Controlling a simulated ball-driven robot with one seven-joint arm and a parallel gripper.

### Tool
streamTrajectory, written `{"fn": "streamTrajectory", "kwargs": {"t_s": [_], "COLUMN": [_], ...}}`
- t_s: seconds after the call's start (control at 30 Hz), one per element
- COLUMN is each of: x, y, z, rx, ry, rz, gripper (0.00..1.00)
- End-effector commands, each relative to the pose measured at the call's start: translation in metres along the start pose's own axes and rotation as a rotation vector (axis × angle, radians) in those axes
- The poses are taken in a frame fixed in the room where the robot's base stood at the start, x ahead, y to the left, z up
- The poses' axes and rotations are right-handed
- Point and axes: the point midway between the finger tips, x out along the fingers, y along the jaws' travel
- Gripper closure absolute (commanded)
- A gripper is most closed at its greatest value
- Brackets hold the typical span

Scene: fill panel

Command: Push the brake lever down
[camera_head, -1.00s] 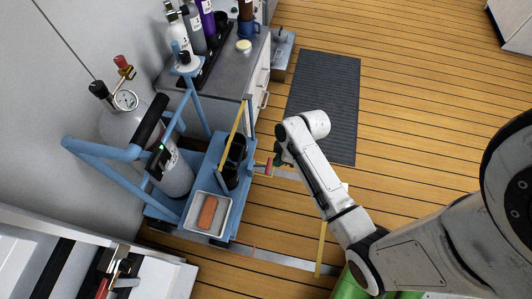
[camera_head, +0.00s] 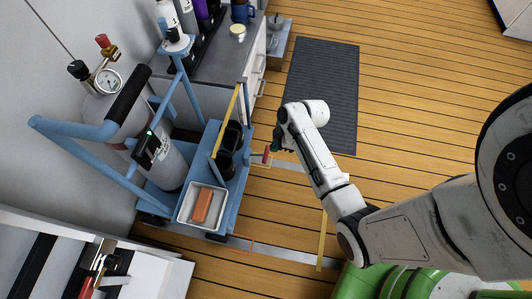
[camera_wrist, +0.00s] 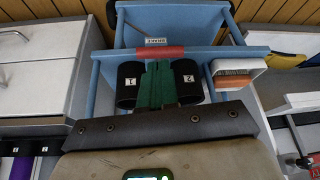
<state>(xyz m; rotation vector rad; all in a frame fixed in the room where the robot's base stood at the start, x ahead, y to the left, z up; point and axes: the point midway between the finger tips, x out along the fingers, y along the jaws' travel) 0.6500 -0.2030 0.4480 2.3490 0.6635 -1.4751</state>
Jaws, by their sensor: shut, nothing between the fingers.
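The blue cart (camera_head: 229,200) stands on the wooden floor. Its brake lever has a red grip (camera_head: 267,154) sticking out from the cart's right side. In the wrist view the red grip (camera_wrist: 160,52) lies across the picture, with a "BRAKE" label (camera_wrist: 155,41) behind it. My gripper (camera_head: 275,147) is beside the red grip in the head view. In the wrist view its green fingers (camera_wrist: 157,66) are shut and empty, with their tips at the red grip's lower edge. I cannot tell whether they touch it.
The cart carries a tray (camera_head: 183,215) with an orange block (camera_head: 203,205) and black cup holders (camera_head: 224,163). A gas cylinder (camera_head: 170,168) stands at its left. A grey counter (camera_head: 220,62) is behind. Floor right of the cart is open, with a dark mat (camera_head: 320,95).

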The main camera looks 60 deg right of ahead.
Motion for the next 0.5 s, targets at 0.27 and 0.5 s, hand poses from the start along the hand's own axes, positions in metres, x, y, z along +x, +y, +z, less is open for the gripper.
{"fn": "streamTrajectory", "kwargs": {"t_s": [0.27,0.5], "x": [0.034,0.041], "y": [0.0,0.0], "z": [0.002,0.0], "rx": [0.0,0.0], "ry": [0.0,0.001], "rz": [0.001,0.001], "gripper": [1.0,1.0]}}
